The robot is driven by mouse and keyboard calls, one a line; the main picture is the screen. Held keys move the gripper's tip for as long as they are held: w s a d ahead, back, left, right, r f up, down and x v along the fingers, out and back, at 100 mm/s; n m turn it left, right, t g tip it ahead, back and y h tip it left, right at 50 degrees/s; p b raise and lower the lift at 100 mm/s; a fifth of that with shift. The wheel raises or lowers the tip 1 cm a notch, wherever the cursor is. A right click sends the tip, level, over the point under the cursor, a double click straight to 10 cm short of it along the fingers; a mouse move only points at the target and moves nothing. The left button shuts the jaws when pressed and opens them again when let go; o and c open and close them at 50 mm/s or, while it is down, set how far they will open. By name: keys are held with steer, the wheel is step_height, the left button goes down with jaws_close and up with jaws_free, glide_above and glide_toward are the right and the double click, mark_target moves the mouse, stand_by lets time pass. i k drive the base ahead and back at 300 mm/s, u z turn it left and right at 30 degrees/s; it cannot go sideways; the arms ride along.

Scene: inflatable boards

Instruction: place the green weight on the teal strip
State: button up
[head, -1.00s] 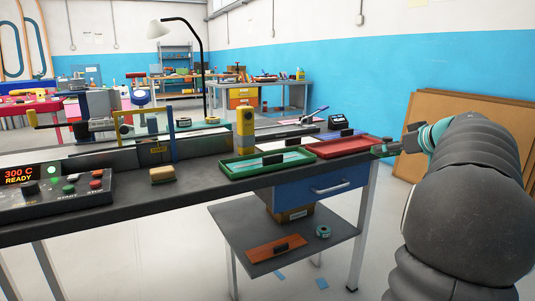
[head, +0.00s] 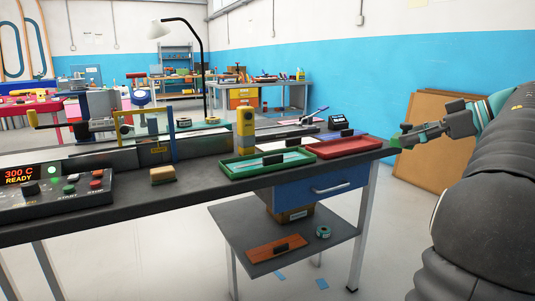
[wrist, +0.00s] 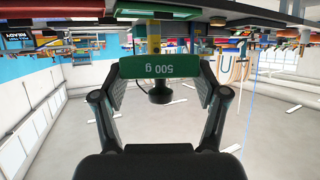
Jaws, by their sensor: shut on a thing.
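My gripper (head: 402,137) is at the right, just beyond the bench's right end and above floor height. In the wrist view the gripper (wrist: 160,80) is shut on the green weight (wrist: 160,66), a block marked "500 g" that appears upside down between both fingers. In the head view only a small green part of the weight (head: 395,142) shows at the fingertips. A pale teal strip (head: 240,167) lies in a green tray on the bench, with a black block on it. The gripper is to its right, apart from it.
A red tray (head: 348,147) stands between the green tray (head: 228,176) and the gripper. A yellow post (head: 245,132) rises behind the green tray. A control box (head: 60,193) and a sponge-like block (head: 163,175) are left. Brown boards lean on the wall.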

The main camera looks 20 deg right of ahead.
mark_target(289, 155)
steer(key=z, duration=0.05)
steer(key=i, duration=1)
steer(key=u, duration=0.05)
